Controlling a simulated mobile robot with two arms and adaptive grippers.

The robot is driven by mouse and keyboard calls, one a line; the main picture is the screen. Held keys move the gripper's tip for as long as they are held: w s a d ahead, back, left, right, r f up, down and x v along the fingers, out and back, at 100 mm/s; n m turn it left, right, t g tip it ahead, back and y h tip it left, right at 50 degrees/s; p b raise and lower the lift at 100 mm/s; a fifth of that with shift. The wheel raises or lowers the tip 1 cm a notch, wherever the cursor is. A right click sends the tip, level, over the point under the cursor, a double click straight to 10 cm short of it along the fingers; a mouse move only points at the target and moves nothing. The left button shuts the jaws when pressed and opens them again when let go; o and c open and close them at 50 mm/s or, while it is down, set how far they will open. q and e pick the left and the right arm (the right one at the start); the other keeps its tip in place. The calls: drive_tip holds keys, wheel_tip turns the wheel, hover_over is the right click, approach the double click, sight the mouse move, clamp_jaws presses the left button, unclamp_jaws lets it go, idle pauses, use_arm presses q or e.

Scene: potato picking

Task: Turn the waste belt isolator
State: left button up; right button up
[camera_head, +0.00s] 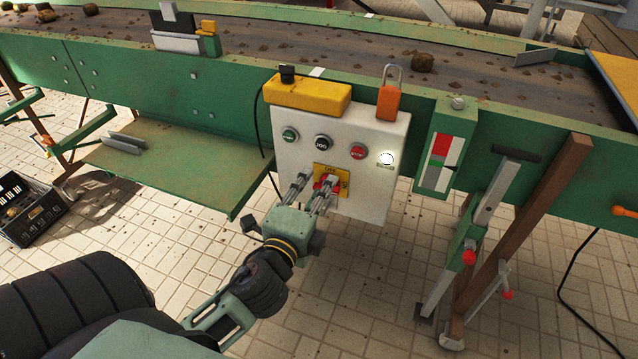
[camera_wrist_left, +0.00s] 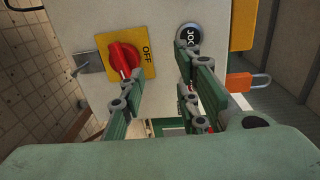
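The isolator is a red knob (camera_wrist_left: 124,57) on a yellow plate (camera_wrist_left: 147,55) marked OFF, on the front of a white control box (camera_head: 365,205). In the head view the yellow plate (camera_head: 343,170) is low on the box and the knob is partly hidden by my fingers. My left gripper (camera_head: 314,186) is open in front of the plate. In the left wrist view its fingers (camera_wrist_left: 160,80) are apart, with one finger overlapping the knob's edge and the other near the JOG button (camera_wrist_left: 188,36). The knob is not between the fingers; contact cannot be told. My right gripper is not in view.
The box also carries green (camera_head: 289,135) and red (camera_head: 358,151) buttons, a lit white lamp (camera_head: 386,158) and an orange padlock (camera_head: 388,104). Behind is the green conveyor frame (camera_head: 230,85). A green shelf (camera_head: 180,165) juts out at left; a brown post (camera_head: 540,205) stands at right.

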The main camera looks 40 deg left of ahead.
use_arm(q)
drive_tip(key=v, duration=0.3)
drive_tip(key=shift+s+d+f+b, duration=0.1)
drive_tip(key=shift+s+f+b, duration=0.05)
drive_tip(key=shift+s+b, duration=0.2)
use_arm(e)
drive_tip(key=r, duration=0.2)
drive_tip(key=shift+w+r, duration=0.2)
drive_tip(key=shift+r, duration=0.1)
